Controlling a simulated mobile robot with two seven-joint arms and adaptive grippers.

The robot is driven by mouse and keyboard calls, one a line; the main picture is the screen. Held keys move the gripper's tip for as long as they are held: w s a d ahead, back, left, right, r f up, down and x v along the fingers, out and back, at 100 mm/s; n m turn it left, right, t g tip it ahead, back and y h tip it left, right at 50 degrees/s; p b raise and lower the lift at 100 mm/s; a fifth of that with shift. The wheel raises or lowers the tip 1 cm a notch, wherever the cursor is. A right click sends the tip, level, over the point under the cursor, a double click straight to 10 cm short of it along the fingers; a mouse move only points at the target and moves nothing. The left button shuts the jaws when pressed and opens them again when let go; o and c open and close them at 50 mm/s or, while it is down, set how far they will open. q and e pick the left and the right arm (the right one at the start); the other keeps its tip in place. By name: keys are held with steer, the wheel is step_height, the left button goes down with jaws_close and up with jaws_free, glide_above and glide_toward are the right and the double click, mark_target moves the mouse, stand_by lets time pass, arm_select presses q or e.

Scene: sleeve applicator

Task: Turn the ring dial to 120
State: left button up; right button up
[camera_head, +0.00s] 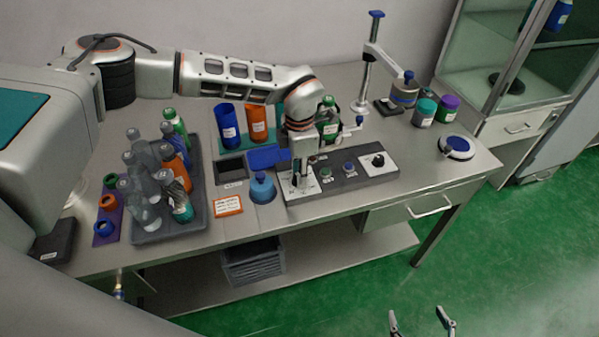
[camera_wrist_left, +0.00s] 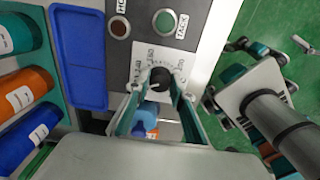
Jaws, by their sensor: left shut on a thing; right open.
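A dark grey control panel (camera_head: 340,173) lies on the bench. My left gripper (camera_head: 300,186) points down at its left end. In the left wrist view, my left gripper (camera_wrist_left: 160,90) is shut on a black dial knob (camera_wrist_left: 160,77), its fingers on either side. The knob sits on a white plate (camera_wrist_left: 145,58) with printed numbers. The numbers are too small to read surely, and the fingers hide part of the scale, so I cannot tell the setting. My right gripper (camera_head: 424,321) is open and empty at the bottom edge, over the green floor.
A second black knob (camera_head: 378,160) sits at the panel's right end, with buttons between. A blue bottle (camera_head: 262,188) stands just left of the panel. A bottle tray (camera_head: 165,228) is further left. An applicator stand (camera_head: 366,85) rises behind the panel.

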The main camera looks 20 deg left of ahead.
arm_select(q)
steer(key=shift+w+r+m, duration=0.1)
steer(key=shift+m, duration=0.4)
steer(key=o, duration=1.1)
steer(key=shift+o, duration=0.2)
step_height(320, 180, up, 12)
